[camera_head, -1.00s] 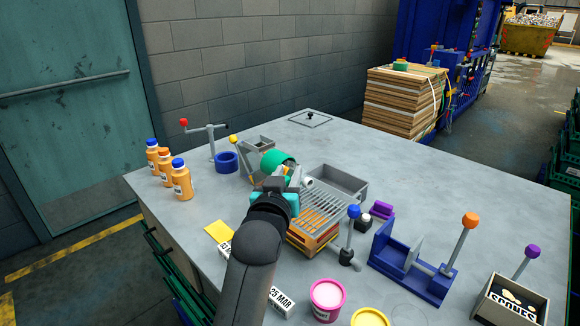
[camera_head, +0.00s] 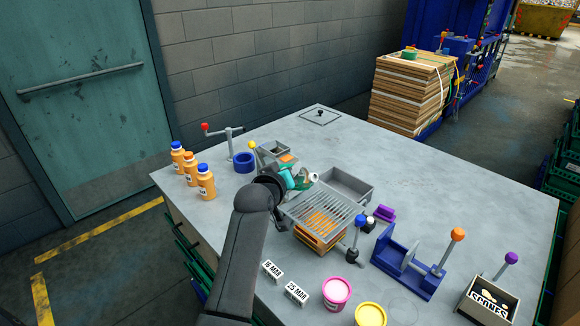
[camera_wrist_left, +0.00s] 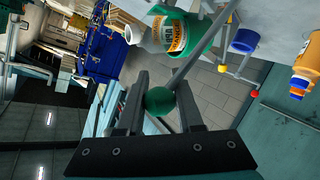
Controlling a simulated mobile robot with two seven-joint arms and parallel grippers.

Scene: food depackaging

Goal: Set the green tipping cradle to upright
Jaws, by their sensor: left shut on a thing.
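The green tipping cradle (camera_wrist_left: 192,52) holds a labelled bottle (camera_wrist_left: 177,36) in the left wrist view. In the head view the cradle (camera_head: 290,179) is partly hidden by my gripper. The bottle's pale neck (camera_head: 313,176) points right, toward the grey tray, so the bottle looks tilted, not upright. A grey lever runs from the cradle to a green ball knob (camera_wrist_left: 159,100). My left gripper (camera_wrist_left: 158,92) has its fingers on either side of this knob and is shut on it. My right gripper is not in view.
A slatted grate (camera_head: 327,216) over an orange-filled box and a grey tray (camera_head: 345,186) stand close to the cradle. A blue ring (camera_head: 245,162), several orange bottles (camera_head: 205,182) and a blue fixture (camera_head: 405,262) stand around. The table's back right is clear.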

